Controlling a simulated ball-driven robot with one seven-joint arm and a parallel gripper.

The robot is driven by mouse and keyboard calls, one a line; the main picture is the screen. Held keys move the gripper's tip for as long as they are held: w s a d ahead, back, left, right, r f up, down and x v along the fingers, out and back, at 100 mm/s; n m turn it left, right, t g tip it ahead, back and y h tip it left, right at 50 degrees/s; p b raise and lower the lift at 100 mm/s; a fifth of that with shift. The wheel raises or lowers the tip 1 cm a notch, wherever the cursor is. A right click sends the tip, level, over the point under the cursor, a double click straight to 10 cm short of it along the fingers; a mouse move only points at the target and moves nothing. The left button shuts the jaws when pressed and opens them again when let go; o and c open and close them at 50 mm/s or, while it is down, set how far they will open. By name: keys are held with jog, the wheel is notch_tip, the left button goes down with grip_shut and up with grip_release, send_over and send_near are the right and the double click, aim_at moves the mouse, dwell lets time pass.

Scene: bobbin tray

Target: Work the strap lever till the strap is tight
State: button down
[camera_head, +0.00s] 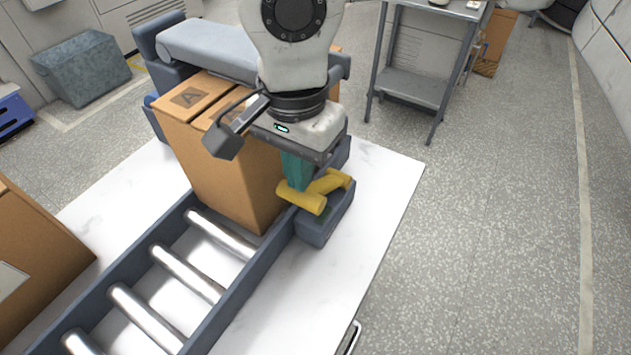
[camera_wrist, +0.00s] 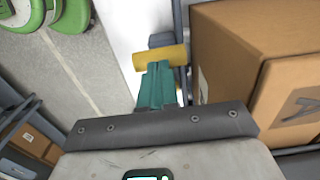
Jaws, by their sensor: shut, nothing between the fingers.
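The strap lever shows as a yellow grip bar (camera_head: 302,197) on a dark blue-grey block (camera_head: 325,222) at the right side of the roller track. A second yellow piece (camera_head: 330,182) angles off behind it. My gripper (camera_head: 297,184), with teal fingers, points down at the lever, its fingers shut with nothing between them. In the wrist view, the fingertips (camera_wrist: 158,68) end right at the yellow bar (camera_wrist: 160,56); I cannot tell if they touch it. A cardboard box (camera_head: 230,180) stands upright on the track just left of my gripper. I cannot make out the strap clearly.
The roller track (camera_head: 188,272) runs toward the lower left on a white tabletop (camera_head: 375,190). Another cardboard box (camera_head: 35,260) is at the left. A grey metal stand (camera_head: 408,85) is behind to the right. The floor at the right is clear.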

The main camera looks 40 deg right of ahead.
jog(key=shift+a+f+b, duration=0.7)
jog(key=shift+f+b, duration=2.1)
jog(key=shift+f, duration=0.25)
jog(key=shift+d+r+p, duration=0.25)
jog(key=shift+r+p, duration=0.35)
jog(key=shift+r, duration=0.5)
jog(key=shift+d+r+p, duration=0.3)
jog(key=shift+r+p, duration=0.25)
jog(key=shift+r, duration=0.6)
jog(key=shift+d+r+p, duration=0.25)
jog(key=shift+r+p, duration=0.35)
jog(key=shift+r, duration=0.5)
jog(key=shift+a+f+b, duration=0.8)
jog(key=shift+f+b, duration=2.4)
jog(key=shift+f, duration=0.15)
jog(key=shift+d+r+p, duration=0.25)
jog(key=shift+r+p, duration=0.45)
jog(key=shift+r, duration=0.45)
jog(key=shift+d+r+p, duration=0.3)
jog(key=shift+r+p, duration=0.35)
jog(key=shift+r, duration=0.45)
jog(key=shift+d+r+p, duration=0.25)
jog(key=shift+r+p, duration=0.45)
jog(key=shift+r, duration=0.45)
jog(key=shift+f, duration=0.1)
